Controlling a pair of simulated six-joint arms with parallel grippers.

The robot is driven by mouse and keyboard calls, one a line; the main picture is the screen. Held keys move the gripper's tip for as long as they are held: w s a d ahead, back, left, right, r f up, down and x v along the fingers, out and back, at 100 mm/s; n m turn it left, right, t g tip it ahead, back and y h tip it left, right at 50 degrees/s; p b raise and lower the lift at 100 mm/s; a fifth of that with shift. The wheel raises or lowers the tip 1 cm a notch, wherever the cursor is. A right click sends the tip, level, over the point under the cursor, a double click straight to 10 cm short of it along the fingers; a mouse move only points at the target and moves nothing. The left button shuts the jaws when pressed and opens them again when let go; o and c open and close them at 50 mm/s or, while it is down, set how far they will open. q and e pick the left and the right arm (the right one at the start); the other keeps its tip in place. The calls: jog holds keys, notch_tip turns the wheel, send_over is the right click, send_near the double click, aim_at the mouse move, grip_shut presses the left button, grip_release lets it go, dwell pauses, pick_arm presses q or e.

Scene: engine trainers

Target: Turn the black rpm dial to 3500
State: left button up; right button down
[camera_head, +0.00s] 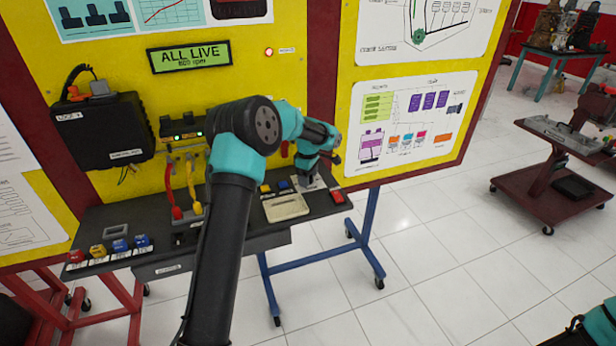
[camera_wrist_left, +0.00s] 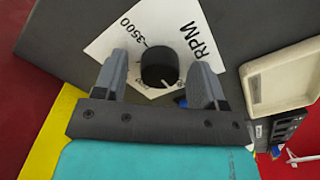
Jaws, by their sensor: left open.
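The black rpm dial (camera_wrist_left: 158,68) is in the left wrist view, on a white label plate (camera_wrist_left: 130,38) printed "RPM" and "3500". The dial's white pointer mark is at its lower right side, away from the 3500 mark at its upper left. My left gripper (camera_wrist_left: 160,60) is open, with one finger on each side of the dial and visible gaps between. In the head view my left gripper (camera_head: 318,160) is over the right part of the grey panel shelf, and the dial is hidden there. My right gripper is not in view.
A green display (camera_head: 190,56) reads "ALL LIVE" with a small rpm line below. A cream tray (camera_head: 286,208) lies beside the dial plate, also in the wrist view (camera_wrist_left: 265,85). A red button (camera_head: 338,197) sits at the shelf's right end. Red and yellow leads (camera_head: 192,183) stand left.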

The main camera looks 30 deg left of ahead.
pick_arm(q)
jog(key=c, duration=0.9)
